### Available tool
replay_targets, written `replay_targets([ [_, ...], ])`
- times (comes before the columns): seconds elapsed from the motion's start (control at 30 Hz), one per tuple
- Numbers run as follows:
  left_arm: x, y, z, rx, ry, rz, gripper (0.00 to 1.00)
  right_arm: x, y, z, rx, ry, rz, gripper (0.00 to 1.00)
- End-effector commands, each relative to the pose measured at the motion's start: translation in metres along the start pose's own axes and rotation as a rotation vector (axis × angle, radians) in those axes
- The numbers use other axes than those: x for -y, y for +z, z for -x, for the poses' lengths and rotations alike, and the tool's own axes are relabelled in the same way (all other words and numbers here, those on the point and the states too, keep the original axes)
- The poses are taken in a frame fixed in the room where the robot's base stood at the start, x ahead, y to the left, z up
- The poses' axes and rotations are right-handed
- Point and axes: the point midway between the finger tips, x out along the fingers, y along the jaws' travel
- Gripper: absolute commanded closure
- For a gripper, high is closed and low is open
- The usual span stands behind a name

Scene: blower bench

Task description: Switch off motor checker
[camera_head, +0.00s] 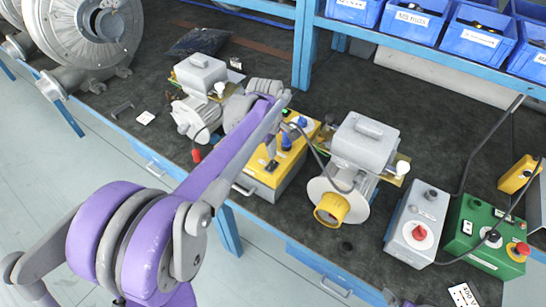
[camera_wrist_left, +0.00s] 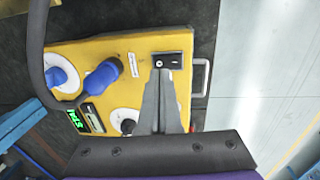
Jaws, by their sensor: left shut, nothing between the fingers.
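The motor checker is a yellow box (camera_head: 262,190) on the dark bench, below and right of my left wrist in the head view. In the left wrist view its yellow top (camera_wrist_left: 110,48) carries a black rocker switch (camera_wrist_left: 167,61) with white marks, a lit green display (camera_wrist_left: 76,119), blue plugs and white dials. Which way the rocker is tipped I cannot tell. My left gripper (camera_wrist_left: 160,76) is shut and empty, its tips right at the switch's lower edge in that view; contact is unclear. It also shows in the head view (camera_head: 271,150).
A grey motor with a yellow-ended flange (camera_head: 331,207) stands right of the checker. Further right are a grey box with a red knob (camera_head: 410,228) and a green box (camera_head: 475,232). Blue bins (camera_head: 478,32) stand on the shelf behind. Cables cross near my gripper.

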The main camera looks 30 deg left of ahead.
Motion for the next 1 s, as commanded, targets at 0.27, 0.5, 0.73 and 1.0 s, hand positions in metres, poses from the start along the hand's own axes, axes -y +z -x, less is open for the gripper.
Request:
replay_targets([
  [0.27, -0.001, 0.000, -0.030, 0.000, 0.000, 0.000, 1.00, 0.000, 0.000, 0.000, 0.000, 0.000, 0.000, 0.00],
  [0.5, 0.000, 0.000, -0.033, 0.000, 0.000, 0.000, 1.00, 0.000, 0.000, 0.000, 0.000, 0.000, 0.000, 0.00],
  [0.73, -0.001, 0.000, -0.038, 0.000, -0.001, 0.000, 1.00, 0.000, 0.003, -0.003, 0.003, 0.000, 0.000, 0.00],
  [1.0, -0.001, 0.001, -0.039, 0.001, -0.003, 0.000, 1.00, 0.000, 0.004, -0.004, 0.003, 0.000, 0.000, 0.00],
])
